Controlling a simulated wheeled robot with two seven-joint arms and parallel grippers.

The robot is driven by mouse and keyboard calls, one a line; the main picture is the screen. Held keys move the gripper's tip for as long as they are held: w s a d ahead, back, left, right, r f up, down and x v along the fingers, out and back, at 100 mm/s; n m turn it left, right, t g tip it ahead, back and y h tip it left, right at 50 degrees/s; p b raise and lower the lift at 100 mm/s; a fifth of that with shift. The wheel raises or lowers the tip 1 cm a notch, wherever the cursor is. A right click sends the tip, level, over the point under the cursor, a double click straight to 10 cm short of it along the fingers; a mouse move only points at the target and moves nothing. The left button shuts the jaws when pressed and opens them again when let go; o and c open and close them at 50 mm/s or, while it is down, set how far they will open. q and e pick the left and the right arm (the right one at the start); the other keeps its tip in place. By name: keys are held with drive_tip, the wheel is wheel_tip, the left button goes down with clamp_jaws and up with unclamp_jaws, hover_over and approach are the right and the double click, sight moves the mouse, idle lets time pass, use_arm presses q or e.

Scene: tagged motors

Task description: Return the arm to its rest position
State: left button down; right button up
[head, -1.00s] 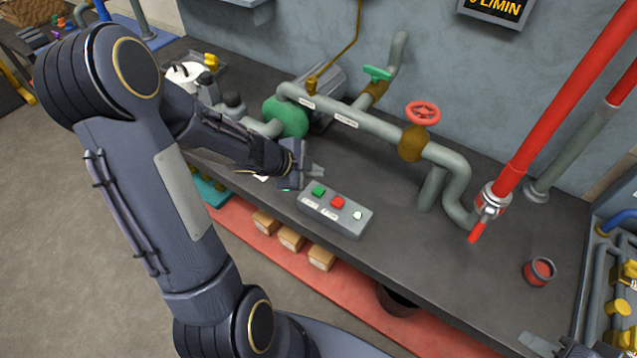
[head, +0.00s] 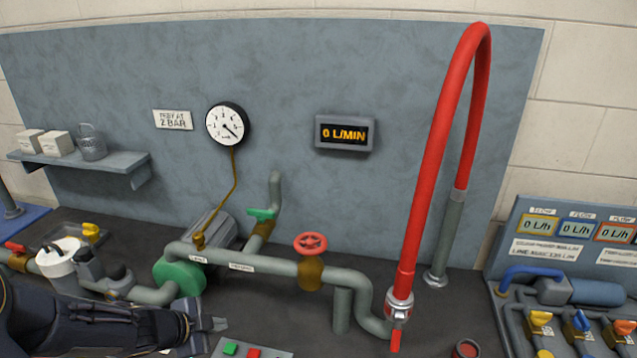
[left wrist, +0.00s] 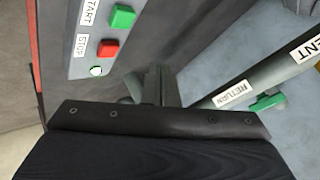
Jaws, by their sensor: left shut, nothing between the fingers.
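My left arm (head: 90,325) comes in at the lower left of the head view. My left gripper (head: 218,324) is shut and empty, just left of the button box (head: 240,350), which is cut by the bottom edge. In the left wrist view the gripper (left wrist: 158,72) is shut, with the box's green START button (left wrist: 123,17) and red STOP button (left wrist: 108,48) at its upper left. The gripper looks apart from the buttons. My right gripper is not in the current views.
A grey pipe (head: 270,265) with a red handwheel (head: 310,243) and a green pump (head: 180,275) stands close behind the gripper. A red hose (head: 440,130) arches up at right. A gauge (head: 227,124) and a 0 L/MIN display (head: 345,133) hang on the wall.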

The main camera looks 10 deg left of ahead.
use_arm(q)
drive_tip(key=s+a+r+n+y, duration=0.4)
drive_tip(key=s+r+n+y, duration=0.2)
drive_tip(key=r+n, duration=0.45)
drive_tip(key=s+d+r+n+g+h, duration=0.1)
drive_tip(key=s+d+n+h, duration=0.4)
drive_tip(key=s+d, duration=0.7)
drive_tip(key=s+g, duration=0.1)
drive_tip(key=s, duration=0.2)
drive_tip(key=shift+s+d+r+g+h, duration=0.2)
drive_tip(key=shift+d+r+g+h, duration=0.1)
drive_tip(key=shift+r+h, duration=0.1)
